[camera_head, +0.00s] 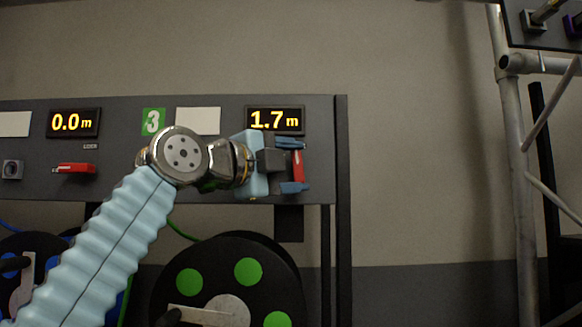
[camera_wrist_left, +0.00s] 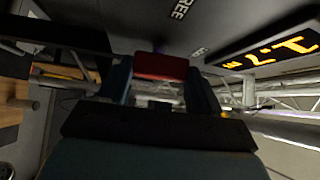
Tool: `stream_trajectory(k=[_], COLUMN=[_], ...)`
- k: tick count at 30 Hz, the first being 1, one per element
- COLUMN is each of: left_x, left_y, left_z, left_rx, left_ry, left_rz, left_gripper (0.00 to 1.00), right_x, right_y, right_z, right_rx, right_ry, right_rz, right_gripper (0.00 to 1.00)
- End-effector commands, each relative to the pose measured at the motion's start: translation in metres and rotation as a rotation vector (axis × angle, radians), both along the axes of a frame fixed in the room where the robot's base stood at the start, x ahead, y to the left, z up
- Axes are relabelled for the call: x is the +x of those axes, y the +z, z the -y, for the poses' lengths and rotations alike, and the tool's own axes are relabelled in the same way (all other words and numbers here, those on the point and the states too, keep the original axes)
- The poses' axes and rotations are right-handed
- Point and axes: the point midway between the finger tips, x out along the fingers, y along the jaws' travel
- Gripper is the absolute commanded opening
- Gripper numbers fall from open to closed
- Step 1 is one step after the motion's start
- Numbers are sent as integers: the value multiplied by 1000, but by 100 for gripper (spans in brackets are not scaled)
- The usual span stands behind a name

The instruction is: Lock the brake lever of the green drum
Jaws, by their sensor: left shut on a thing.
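The green drum (camera_head: 249,271) is a black reel with green discs, below the panel marked 3. Its brake lever (camera_head: 298,166) is a red handle on the panel under the 1.7 m display. My left gripper (camera_head: 294,165) is at this lever, its blue fingers above and below it. In the left wrist view the red lever (camera_wrist_left: 161,66) sits between the two blue fingers, and the gripper (camera_wrist_left: 160,84) is shut on it. The lever's pivot is hidden by the gripper and wrist. My right gripper is not in view.
Another red brake lever (camera_head: 75,168) lies level under the 0.0 m display (camera_head: 73,122), above a blue drum (camera_head: 22,262). A green cable (camera_head: 182,231) runs to the green drum. A metal truss (camera_head: 517,150) stands at the right. Bare wall lies between panel and truss.

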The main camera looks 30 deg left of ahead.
Motion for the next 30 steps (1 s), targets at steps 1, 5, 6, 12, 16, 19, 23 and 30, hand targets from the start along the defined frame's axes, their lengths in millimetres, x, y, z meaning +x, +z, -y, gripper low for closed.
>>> stream_trajectory(k=[1,5,6,12,16,19,23,30], left_x=[0,0,0,0,-5,-19,-47,-103], left_y=[-1,-1,-1,0,-1,-3,-7,-10], left_z=[2,1,1,1,-1,-4,-11,-24], left_rx=[0,0,0,-1,-1,-1,0,0], left_ry=[-4,-3,-3,-2,-1,-1,0,-2], left_rz=[-3,-2,-2,-1,0,1,2,2], left_gripper=[67,87,89,89,89,89,89,89], right_x=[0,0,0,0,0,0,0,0], right_y=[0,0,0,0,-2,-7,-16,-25], right_z=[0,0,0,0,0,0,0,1], right_rx=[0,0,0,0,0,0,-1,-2], right_ry=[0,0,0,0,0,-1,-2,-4], right_rz=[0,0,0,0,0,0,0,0], right_gripper=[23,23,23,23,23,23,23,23])
